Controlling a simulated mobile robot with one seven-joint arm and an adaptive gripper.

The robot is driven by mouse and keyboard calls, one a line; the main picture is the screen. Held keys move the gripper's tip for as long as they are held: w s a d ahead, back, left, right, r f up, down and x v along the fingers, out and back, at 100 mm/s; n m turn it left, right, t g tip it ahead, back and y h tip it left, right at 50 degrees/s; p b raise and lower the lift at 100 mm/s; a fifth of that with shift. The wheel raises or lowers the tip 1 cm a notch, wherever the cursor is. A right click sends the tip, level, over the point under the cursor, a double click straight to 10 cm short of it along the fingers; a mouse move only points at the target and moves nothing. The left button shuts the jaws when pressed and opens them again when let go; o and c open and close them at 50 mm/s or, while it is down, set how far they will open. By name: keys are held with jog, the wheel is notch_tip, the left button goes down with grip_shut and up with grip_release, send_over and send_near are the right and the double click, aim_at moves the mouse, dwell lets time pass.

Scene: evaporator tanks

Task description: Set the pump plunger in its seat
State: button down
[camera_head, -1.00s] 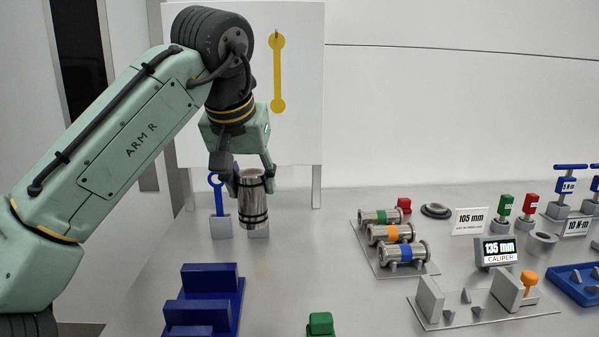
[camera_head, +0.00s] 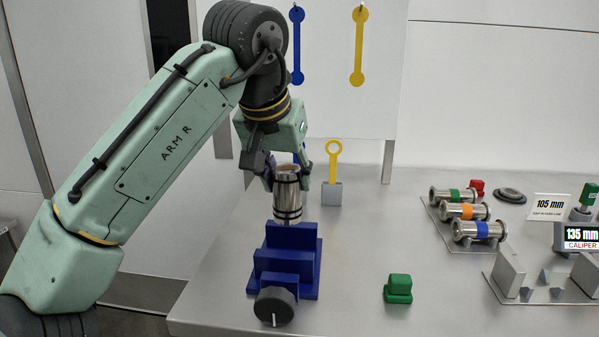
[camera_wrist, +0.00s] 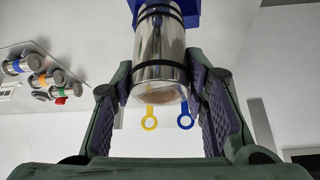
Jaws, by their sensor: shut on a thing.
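A shiny metal cylinder with dark bands (camera_head: 287,205), which looks like the pump plunger, stands upright in my gripper (camera_head: 288,180). My gripper is shut on its upper part. The cylinder is in line with the back of a blue stepped fixture (camera_head: 285,268) with a black knob; I cannot tell whether they touch. In the wrist view, the cylinder (camera_wrist: 160,50) sits between the two fingers of my gripper (camera_wrist: 160,88), with the blue fixture (camera_wrist: 192,10) at its far end. I cannot tell which part is the seat.
A yellow ring tool (camera_head: 334,165) stands in a grey block behind my gripper. A green block (camera_head: 398,288) lies right of the fixture. Several banded metal spools (camera_head: 470,212) lie on a plate at the right. A white board (camera_head: 340,70) stands behind. The table's left edge is close.

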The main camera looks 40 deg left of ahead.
aim_at(288, 219)
jog(key=shift+f+b, duration=2.15)
jog(key=shift+f, duration=0.15)
jog(key=shift+f+b, duration=1.1)
jog(key=shift+f, duration=0.85)
jog(key=c, duration=0.9)
grip_release()
jog(key=shift+o, duration=0.2)
jog(key=v, duration=1.2)
